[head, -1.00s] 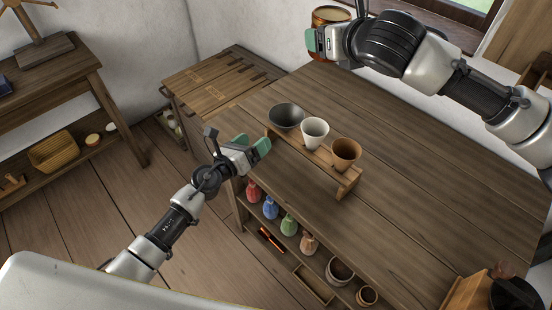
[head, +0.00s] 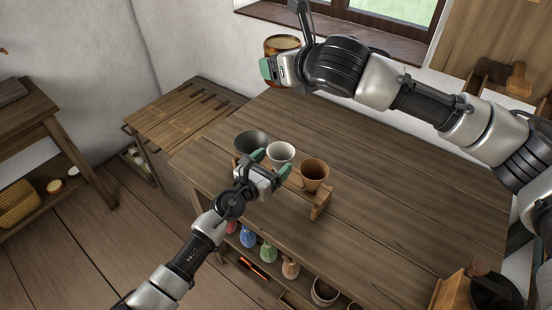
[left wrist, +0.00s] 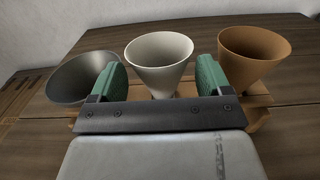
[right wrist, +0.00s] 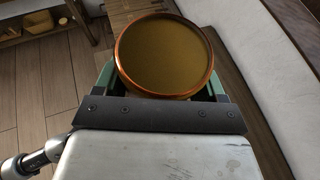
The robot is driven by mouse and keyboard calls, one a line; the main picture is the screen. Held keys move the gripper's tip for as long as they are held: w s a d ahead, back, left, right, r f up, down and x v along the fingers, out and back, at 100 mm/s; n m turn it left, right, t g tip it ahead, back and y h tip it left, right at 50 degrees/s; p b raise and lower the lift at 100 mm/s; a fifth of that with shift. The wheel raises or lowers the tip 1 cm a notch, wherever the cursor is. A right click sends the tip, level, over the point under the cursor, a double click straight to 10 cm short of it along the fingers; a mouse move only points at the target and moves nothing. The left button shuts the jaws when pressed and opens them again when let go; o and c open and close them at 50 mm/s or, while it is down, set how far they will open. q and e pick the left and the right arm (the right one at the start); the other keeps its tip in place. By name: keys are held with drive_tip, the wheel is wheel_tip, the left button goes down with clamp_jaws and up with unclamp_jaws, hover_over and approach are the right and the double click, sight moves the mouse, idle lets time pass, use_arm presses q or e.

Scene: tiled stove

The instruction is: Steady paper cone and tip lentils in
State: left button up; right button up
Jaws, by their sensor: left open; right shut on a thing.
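The white paper cone (head: 281,152) stands point down in a wooden rack (head: 318,205), between a dark grey cone (head: 251,142) and a brown cone (head: 314,172). My left gripper (head: 271,164) is open at the near side of the white cone. In the left wrist view the white cone (left wrist: 159,56) shows between and beyond the green fingers; I cannot tell whether they touch it. My right gripper (right wrist: 163,88) is shut on a round copper-rimmed container (right wrist: 122,62), held up near the window. Its brownish-gold contents (right wrist: 165,55) look level; single lentils cannot be made out.
The rack stands near the left edge of the wooden table (head: 400,190). Small coloured bottles (head: 248,237) sit on a shelf below that edge. A dark pot (head: 495,290) is at the near right. The middle of the table is clear.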

use_arm(q)
drive_tip(key=shift+x, duration=1.05)
drive_tip(key=c, duration=0.6)
